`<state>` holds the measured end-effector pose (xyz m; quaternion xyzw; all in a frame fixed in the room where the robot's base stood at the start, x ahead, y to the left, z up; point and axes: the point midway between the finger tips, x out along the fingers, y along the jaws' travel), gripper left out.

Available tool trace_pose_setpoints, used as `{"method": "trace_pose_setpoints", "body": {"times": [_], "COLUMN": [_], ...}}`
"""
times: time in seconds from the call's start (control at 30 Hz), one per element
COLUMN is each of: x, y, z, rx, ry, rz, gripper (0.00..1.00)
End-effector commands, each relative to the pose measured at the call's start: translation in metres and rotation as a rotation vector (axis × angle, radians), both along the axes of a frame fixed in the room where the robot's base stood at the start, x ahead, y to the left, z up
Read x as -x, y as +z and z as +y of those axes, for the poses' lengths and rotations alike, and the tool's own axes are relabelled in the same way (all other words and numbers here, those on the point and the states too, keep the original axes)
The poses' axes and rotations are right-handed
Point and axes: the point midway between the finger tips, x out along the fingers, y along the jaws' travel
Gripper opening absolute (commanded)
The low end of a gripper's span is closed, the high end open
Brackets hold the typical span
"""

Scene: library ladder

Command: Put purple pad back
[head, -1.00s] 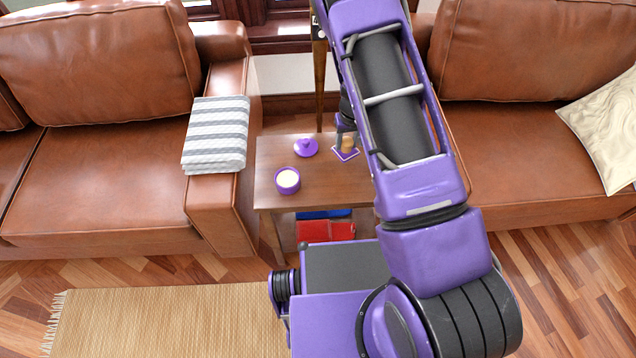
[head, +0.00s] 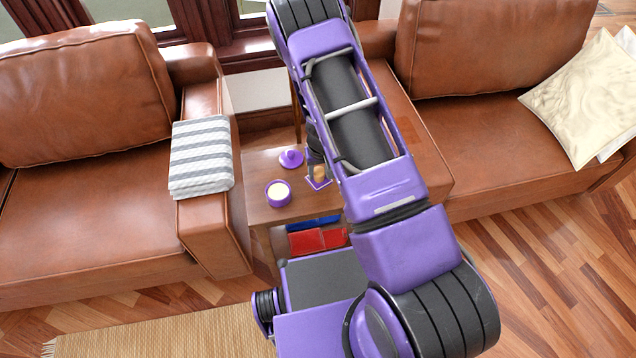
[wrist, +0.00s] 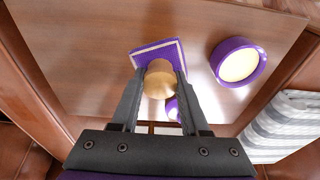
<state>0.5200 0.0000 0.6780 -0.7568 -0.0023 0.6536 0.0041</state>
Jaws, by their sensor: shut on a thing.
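The purple pad (head: 318,184) is a square with a pale border line, at the right part of the small wooden table's top. A round wooden knob (wrist: 159,80) stands on the pad. The pad (wrist: 150,52) also shows beyond the fingertips in the wrist view. My gripper (wrist: 160,84) has its two dark fingers closed on either side of the knob. In the head view my gripper (head: 317,168) is partly hidden by my arm. I cannot tell whether the pad touches the table or hangs just above it.
On the wooden table (head: 262,163) stand a purple jar (head: 278,194) with cream contents and a purple lid (head: 291,158). Red boxes (head: 317,240) and a blue thing (head: 313,223) lie below. Leather sofas flank the table; a striped cloth (head: 201,157) lies on the left armrest.

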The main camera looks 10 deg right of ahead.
Motion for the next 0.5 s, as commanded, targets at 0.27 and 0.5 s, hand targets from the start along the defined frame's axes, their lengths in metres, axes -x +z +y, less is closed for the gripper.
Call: {"method": "trace_pose_setpoints", "body": {"times": [0.27,0.5], "x": [0.0,-0.001], "y": [-0.027,-0.047], "z": [0.0,0.0], "rx": [0.001,0.001], "ry": [0.001,0.001], "rz": [0.001,-0.002], "gripper": [0.01,0.01]}}
